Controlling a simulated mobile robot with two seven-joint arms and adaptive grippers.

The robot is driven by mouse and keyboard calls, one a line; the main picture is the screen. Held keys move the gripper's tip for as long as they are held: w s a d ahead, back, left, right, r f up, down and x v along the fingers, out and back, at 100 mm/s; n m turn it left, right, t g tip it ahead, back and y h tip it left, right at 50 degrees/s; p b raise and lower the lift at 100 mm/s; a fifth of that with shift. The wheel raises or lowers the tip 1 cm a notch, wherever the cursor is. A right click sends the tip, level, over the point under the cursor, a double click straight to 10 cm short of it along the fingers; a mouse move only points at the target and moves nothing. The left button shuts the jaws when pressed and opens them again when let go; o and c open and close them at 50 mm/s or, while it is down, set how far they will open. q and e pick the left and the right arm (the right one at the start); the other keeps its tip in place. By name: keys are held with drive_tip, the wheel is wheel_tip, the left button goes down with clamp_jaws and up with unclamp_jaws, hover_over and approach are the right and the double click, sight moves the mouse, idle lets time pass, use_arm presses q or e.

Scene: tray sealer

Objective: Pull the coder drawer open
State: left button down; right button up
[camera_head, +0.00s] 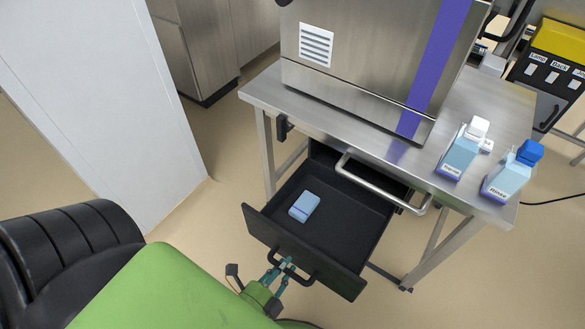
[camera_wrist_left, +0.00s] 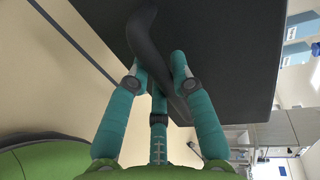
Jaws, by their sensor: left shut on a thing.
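The black coder drawer (camera_head: 352,232) stands pulled out from under the steel table in the head view. A light blue box (camera_head: 304,207) lies inside it. Its black handle (camera_head: 297,270) is on the front panel. My left gripper (camera_head: 284,267) is at the handle, with its teal fingers shut on it. In the left wrist view the fingers (camera_wrist_left: 160,82) close around the dark handle bar (camera_wrist_left: 150,50), next to the drawer's dark front panel (camera_wrist_left: 225,60). My right gripper is not in view.
The steel table (camera_head: 390,150) carries a large machine (camera_head: 365,50) with a purple stripe. Two bottles, one white-capped (camera_head: 459,157) and one blue-capped (camera_head: 511,176), stand near its right edge. A metal bar handle (camera_head: 375,190) sits above the drawer. A white wall panel (camera_head: 100,90) stands at left.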

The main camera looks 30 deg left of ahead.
use_arm(q)
drive_tip(key=shift+s, duration=0.55)
drive_tip(key=c, duration=1.1)
unclamp_jaws()
drive_tip(key=shift+o, duration=0.2)
drive_tip(key=v, duration=1.2)
drive_tip(key=shift+f, duration=0.1)
